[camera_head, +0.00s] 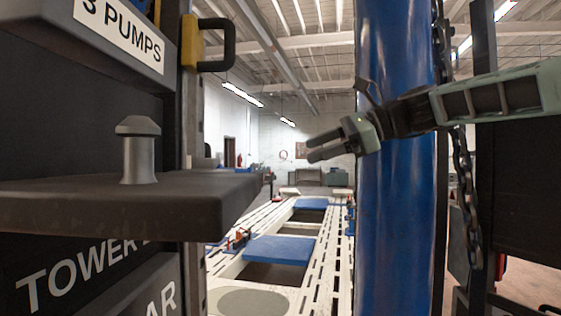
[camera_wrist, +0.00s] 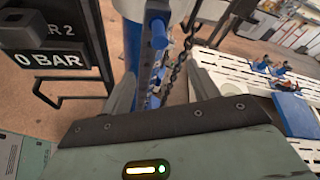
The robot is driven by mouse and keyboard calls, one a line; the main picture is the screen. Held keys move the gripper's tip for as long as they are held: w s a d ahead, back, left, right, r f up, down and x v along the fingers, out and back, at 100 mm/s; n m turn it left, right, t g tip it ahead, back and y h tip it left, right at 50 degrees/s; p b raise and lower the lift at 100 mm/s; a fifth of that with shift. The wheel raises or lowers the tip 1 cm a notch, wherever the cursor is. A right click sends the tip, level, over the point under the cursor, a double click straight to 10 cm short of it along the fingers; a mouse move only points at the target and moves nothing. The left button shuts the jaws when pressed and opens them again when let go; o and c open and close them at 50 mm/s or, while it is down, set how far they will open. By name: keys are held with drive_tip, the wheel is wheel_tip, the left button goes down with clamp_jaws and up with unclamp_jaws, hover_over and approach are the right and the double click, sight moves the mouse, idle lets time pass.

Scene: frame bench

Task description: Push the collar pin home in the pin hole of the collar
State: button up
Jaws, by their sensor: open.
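My gripper (camera_head: 312,149) is open and empty, in front of the blue tower column (camera_head: 395,230), with its fingers pointing left. In the wrist view the open fingers (camera_wrist: 160,98) frame a chain and a blue upright with a row of holes. A blue round peg (camera_wrist: 158,34) sticks out near the upright's top, beyond the fingertips and apart from them; I cannot tell whether it is the collar pin. I cannot make out the collar or its pin hole for certain.
The dark shelf (camera_head: 100,205) and its labelled cabinet fill the left side. A chain (camera_head: 466,200) hangs right of the column. The white slotted bench (camera_head: 225,268) with blue pads runs away behind. Open air lies between shelf and column.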

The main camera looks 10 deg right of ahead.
sight(247, 171)
drive_tip(key=shift+p+x, duration=2.85)
drive_tip(key=shift+x, duration=5.25)
drive_tip(key=shift+f, duration=0.15)
drive_tip(key=shift+c, duration=0.3)
drive_tip(key=c, duration=1.1)
drive_tip(key=shift+c, duration=0.2)
drive_tip(key=o, duration=1.2)
drive_tip(key=shift+a, duration=0.15)
